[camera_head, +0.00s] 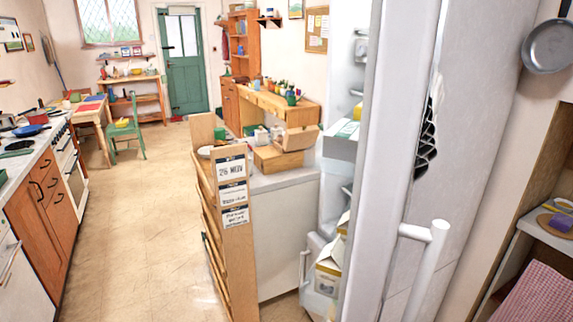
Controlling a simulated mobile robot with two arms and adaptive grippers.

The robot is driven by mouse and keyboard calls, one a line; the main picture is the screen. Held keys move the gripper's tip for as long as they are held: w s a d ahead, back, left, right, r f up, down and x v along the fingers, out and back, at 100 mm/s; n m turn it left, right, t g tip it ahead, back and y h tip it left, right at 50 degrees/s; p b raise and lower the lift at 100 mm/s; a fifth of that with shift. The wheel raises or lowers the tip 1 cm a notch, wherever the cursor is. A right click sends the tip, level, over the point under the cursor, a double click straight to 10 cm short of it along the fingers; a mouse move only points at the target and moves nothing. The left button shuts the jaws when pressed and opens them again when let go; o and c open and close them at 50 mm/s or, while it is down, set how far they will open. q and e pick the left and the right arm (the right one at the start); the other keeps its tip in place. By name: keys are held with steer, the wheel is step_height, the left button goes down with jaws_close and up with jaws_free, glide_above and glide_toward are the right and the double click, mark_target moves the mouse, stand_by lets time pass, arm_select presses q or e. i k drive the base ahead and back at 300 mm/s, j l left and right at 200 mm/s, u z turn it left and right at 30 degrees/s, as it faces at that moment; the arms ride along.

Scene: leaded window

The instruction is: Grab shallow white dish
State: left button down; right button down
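A small white rounded thing (206,151) shows at the left end of the middle counter, partly hidden by the wooden rack in front of it. It may be the shallow white dish, but it is too small to tell. No other clear white dish shows. Neither of my grippers is in view.
A tall white fridge door with a handle (431,235) fills the right foreground. The wooden rack with notices (233,190) stands at the counter (285,181). A cooker (70,160) lines the left. The floor (145,220) between is clear, toward a green door (183,65).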

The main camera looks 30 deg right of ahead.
mark_target(203, 152)
steer(key=l+z, duration=0.15)
steer(key=z, duration=1.5)
steer(key=j, duration=0.3)
steer(key=i+j, duration=0.15)
steer(key=j, duration=0.2)
